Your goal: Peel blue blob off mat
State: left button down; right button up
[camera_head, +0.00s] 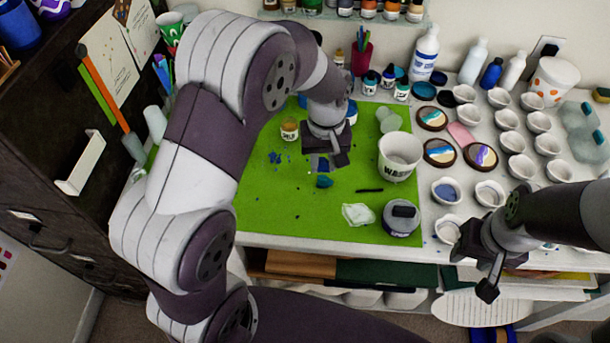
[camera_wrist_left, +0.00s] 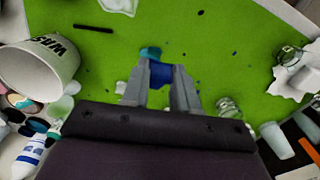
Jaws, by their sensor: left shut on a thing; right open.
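The green mat (camera_head: 270,215) lies on the table. My left gripper (camera_head: 325,163) points down over its middle. In the left wrist view its fingers (camera_wrist_left: 163,90) are shut on a blue blob (camera_wrist_left: 163,74); whether the blob touches the mat is hard to tell. A teal blob (camera_head: 324,181) lies on the mat just in front of the gripper, and it also shows beyond the fingertips in the left wrist view (camera_wrist_left: 150,53). Smaller dark blue flecks (camera_head: 275,157) lie left of the gripper. My right gripper (camera_head: 482,268) is open and empty at the table's front right.
A white waste cup (camera_head: 399,158) stands right of the left gripper. A lidded grey jar (camera_head: 401,221), a crumpled wipe (camera_head: 357,214) and a black stick (camera_head: 369,190) lie nearer the front. Several white cups (camera_head: 508,119) and painted coasters (camera_head: 439,153) fill the right side.

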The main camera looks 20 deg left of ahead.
pick_arm(q)
jog(key=shift+w+d+r, duration=0.1)
jog(key=shift+w+r, duration=0.05)
jog(key=shift+r, duration=0.2)
jog(key=shift+w+a+r+p, duration=0.15)
jog(key=shift+w+r+p, duration=0.15)
jog(key=shift+r+p, duration=0.45)
jog(key=shift+w+a+r+p, duration=0.1)
jog(key=shift+w+r+p, duration=0.15)
jog(key=shift+r+p, duration=0.5)
jog(key=shift+w+a+r+p, duration=0.15)
jog(key=shift+w+r+p, duration=0.15)
jog(key=shift+r+p, duration=0.45)
notch_tip(320, 180, up, 4)
jog(key=p, duration=0.3)
jog(key=shift+p, duration=0.4)
